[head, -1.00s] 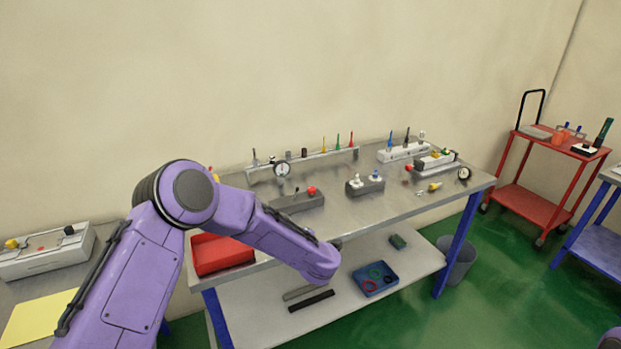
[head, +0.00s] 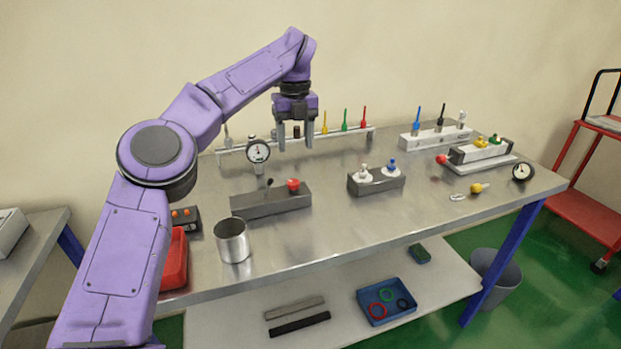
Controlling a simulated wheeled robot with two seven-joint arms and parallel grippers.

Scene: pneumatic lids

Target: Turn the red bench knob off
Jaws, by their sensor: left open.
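The red bench knob (head: 293,184) sits on top of a dark grey block (head: 270,203) on the metal bench. A small black lever stands on the same block, left of the knob. My left gripper (head: 295,146) points down above and behind the block, with its two fingers apart and nothing between them. It appears higher than the knob and is not touching it. My right gripper is out of view. Another red knob (head: 441,159) shows at the left end of a device at the bench's right.
A pressure gauge (head: 258,151) stands behind the block. A metal cup (head: 232,241) and a red bin (head: 175,260) are at the front left. A grey block with white and blue fittings (head: 376,180) stands to the right. The front middle of the bench (head: 330,235) is clear.

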